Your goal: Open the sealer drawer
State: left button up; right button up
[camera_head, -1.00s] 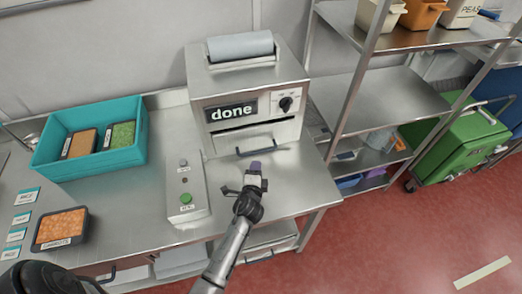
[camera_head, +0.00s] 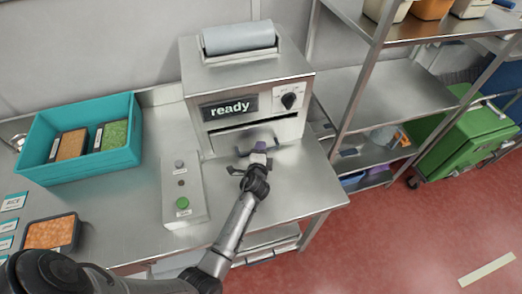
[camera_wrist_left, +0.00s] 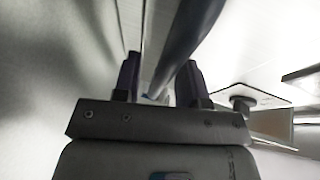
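The sealer (camera_head: 250,85) is a steel box with a roll on top, a knob and a display reading "ready". Its drawer handle (camera_head: 262,144) is a dark bar low on its front, partly hidden by my gripper. My left gripper (camera_head: 258,148) is at the handle with its fingers spread. In the left wrist view, the dark handle bar (camera_wrist_left: 190,35) runs between the two fingers of the left gripper (camera_wrist_left: 160,80), closer to the right finger. I cannot tell whether they touch. My right gripper is not in view.
A control box (camera_head: 183,190) with a green button stands left of the gripper. A teal crate (camera_head: 85,170) with two food trays is at the left, and an orange-filled tray (camera_head: 50,233) is nearer. A steel shelf rack (camera_head: 390,90) stands at the right.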

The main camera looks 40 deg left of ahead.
pick_arm(q)
grip_shut()
dwell(0.3)
dwell(0.3)
